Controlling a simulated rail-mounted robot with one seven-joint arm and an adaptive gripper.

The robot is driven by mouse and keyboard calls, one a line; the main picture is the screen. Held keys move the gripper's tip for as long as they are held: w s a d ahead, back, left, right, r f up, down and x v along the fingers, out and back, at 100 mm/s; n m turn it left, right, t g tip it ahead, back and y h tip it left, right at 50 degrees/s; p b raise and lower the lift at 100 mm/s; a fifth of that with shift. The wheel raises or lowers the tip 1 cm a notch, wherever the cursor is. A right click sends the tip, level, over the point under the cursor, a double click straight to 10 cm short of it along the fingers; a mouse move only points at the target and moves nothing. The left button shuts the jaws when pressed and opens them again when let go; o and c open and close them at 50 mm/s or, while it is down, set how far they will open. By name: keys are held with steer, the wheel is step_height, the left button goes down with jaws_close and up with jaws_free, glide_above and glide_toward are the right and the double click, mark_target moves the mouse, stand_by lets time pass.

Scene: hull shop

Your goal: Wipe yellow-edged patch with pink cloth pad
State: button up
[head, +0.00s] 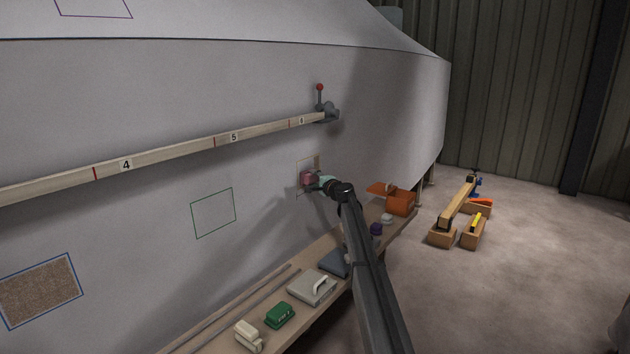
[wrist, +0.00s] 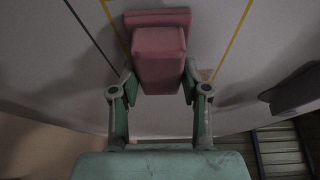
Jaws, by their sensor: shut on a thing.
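The pink cloth pad (wrist: 158,60) is a pink block with a wider flat pad at its far end. My gripper (wrist: 159,92) is shut on the block, one finger on each side. In the head view the pink pad (head: 306,179) is at the hull wall, within the yellow-edged patch (head: 308,160). My gripper (head: 320,182) and arm hide the patch's lower right. The wrist view shows yellow edge lines (wrist: 232,40) on both sides of the pad. The pad's face is turned to the wall; I cannot tell if it touches.
A wooden rail with numbers (head: 165,155) runs along the hull above. A green-edged patch (head: 214,212) and a blue-edged brown patch (head: 42,291) lie left. The shelf below holds a green block (head: 280,315), a grey handled block (head: 312,287) and an orange box (head: 400,202).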

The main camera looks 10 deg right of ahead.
step_height(320, 180, down, 5)
steer(key=b, duration=0.3)
steer(key=shift+r+b, duration=0.1)
steer(key=shift+b, duration=0.3)
steer(key=shift+o, duration=1.3)
steer(key=shift+c, duration=1.3)
steer(key=shift+s, duration=0.1)
steer(key=shift+s+d, duration=0.4)
steer(key=shift+d, duration=0.05)
